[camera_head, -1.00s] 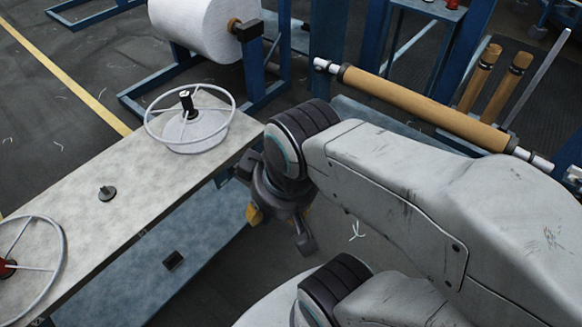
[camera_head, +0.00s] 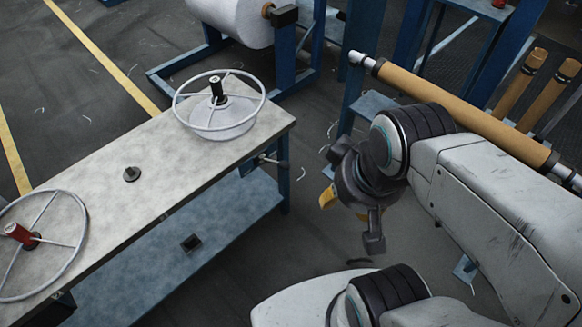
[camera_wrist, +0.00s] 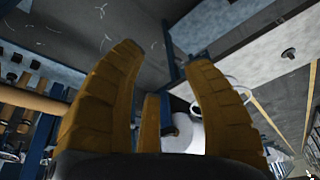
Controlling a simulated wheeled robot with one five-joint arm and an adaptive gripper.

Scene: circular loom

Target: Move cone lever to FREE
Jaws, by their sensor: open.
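A small dark lever-like part (camera_head: 268,160) sticks out from the bench's right edge, below the nearer rim of a spoked ring. I cannot tell if it is the cone lever, and no FREE mark is readable. The ring (camera_head: 262,104) surrounds a pale dish with a dark upright peg (camera_head: 217,90). My gripper (camera_head: 350,220) hangs right of the bench over the floor, apart from the lever, open and empty.
The bench (camera_head: 100,205) has a lower blue shelf (camera_head: 225,225), a second spoked wheel with a red hub (camera_head: 20,234) and a dark knob (camera_head: 132,174). A white roll (camera_head: 235,18) stands behind; a brown roller (camera_head: 450,115) lies behind my arm. Floor between bench and gripper is clear.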

